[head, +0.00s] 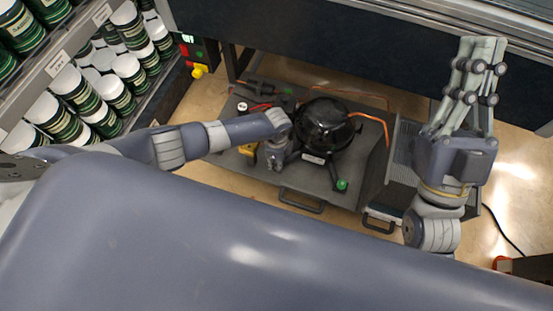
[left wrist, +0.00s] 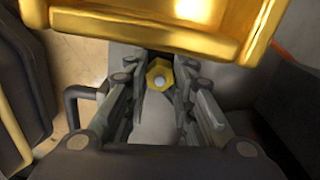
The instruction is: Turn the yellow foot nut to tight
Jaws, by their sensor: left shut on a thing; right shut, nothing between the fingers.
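The yellow foot nut (left wrist: 158,75) shows in the left wrist view as a small hexagon with a pale stud end in its middle. My left gripper (left wrist: 160,88) is shut on it, with a finger at each side. In the head view my left gripper (head: 274,162) points down at the left of the black pump (head: 324,124), and hides the nut there. My right gripper (head: 487,45) is raised at the right, shut and empty, away from the pump.
A large yellow part (left wrist: 160,30) is close above the nut in the left wrist view. The grey cart (head: 312,184) carries the pump, copper pipes (head: 370,117) and a green knob (head: 342,184). A shelf of jars (head: 72,92) stands at the left.

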